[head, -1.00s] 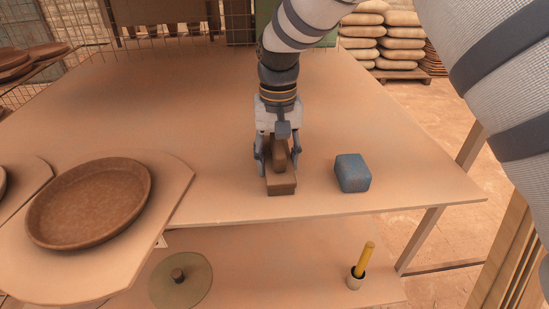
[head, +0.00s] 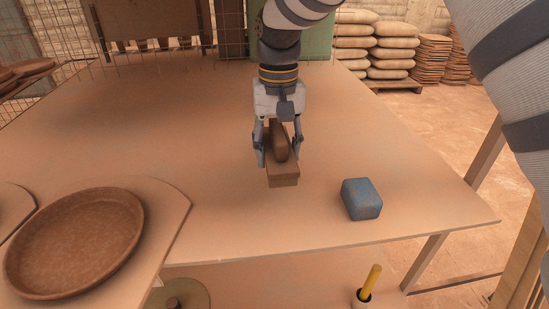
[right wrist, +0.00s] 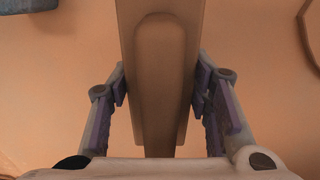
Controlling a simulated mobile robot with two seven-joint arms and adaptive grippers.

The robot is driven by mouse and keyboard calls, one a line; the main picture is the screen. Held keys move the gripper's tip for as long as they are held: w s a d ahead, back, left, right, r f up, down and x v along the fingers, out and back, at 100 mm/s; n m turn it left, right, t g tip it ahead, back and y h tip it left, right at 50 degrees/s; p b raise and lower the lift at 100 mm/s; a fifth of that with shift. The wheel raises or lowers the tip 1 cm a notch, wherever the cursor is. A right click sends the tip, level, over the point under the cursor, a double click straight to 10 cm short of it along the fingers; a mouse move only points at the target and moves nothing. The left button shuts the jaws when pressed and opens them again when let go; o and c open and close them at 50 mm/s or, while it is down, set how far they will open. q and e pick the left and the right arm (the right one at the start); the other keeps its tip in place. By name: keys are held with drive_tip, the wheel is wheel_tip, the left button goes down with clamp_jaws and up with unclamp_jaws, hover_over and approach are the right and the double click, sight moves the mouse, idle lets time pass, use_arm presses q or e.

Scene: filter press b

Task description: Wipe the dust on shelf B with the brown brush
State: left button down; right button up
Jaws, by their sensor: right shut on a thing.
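The brown brush (head: 284,182) is between the fingers of my right gripper (head: 279,160), which is shut on it. It is over the wide tan board (head: 160,110); I cannot tell how large the gap below it is. The right wrist view shows the brush (right wrist: 160,60) lengthwise between both finger pads, its raised grip toward the camera. No label shows which surface is shelf B. The board has an even dusty tan colour, and I cannot make out a separate dust patch. My left gripper is not in view.
A blue-grey block (head: 361,199) lies on the board, right of the brush. A brown round dish (head: 75,243) sits on a lighter board at the front left. A yellow-handled tool (head: 370,282) stands in a small cup on a lower level. The board's middle and left are clear.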

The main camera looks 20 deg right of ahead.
drive_tip(key=shift+r, duration=1.45)
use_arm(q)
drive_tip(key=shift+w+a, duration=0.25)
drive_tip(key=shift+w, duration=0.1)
